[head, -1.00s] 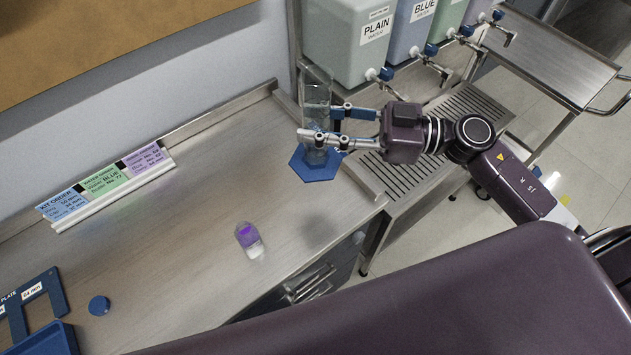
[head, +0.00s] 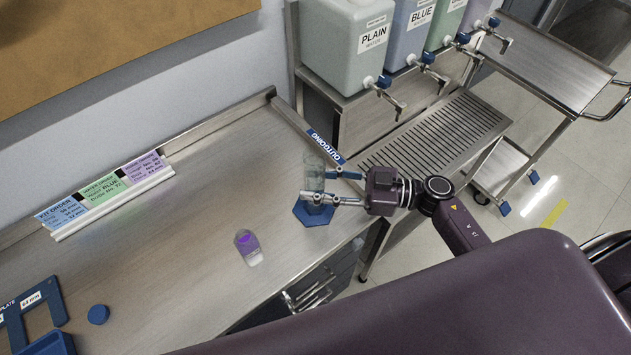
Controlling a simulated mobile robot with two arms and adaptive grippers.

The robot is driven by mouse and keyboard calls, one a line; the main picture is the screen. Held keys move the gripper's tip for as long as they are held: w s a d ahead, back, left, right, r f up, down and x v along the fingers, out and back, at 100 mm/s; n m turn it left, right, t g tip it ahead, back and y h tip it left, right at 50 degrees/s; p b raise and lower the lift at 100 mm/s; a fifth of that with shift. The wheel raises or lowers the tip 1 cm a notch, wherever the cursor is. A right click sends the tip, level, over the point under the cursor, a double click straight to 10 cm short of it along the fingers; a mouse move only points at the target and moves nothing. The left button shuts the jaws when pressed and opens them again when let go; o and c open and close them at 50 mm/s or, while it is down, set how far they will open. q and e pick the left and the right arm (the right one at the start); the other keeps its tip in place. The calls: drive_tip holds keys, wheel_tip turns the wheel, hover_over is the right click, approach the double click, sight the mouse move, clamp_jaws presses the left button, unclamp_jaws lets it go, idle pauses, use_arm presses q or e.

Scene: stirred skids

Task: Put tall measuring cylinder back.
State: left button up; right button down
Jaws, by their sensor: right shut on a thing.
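The tall measuring cylinder (head: 314,178) is clear, with a blue hexagonal base (head: 314,212). It stands about upright near the right end of the steel counter. I cannot tell whether the base touches the counter. My left gripper is not in view.
An OUTGOING label (head: 326,147) marks the counter's right edge. Water tanks (head: 352,45) stand above a slotted drain tray (head: 440,135). Order cards (head: 105,190) line the wall.

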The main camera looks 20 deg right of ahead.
drive_tip(key=c, duration=1.4)
unclamp_jaws()
drive_tip(key=shift+f, duration=0.1)
drive_tip(key=shift+o, duration=0.2)
drive_tip(key=shift+s+d, duration=0.1)
drive_tip(key=shift+d, duration=0.1)
drive_tip(key=b+v, duration=0.3)
drive_tip(key=v, duration=0.8)
drive_tip(key=shift+s+d+r, duration=0.2)
drive_tip(key=shift+d+r, duration=0.05)
drive_tip(key=shift+d, duration=0.05)
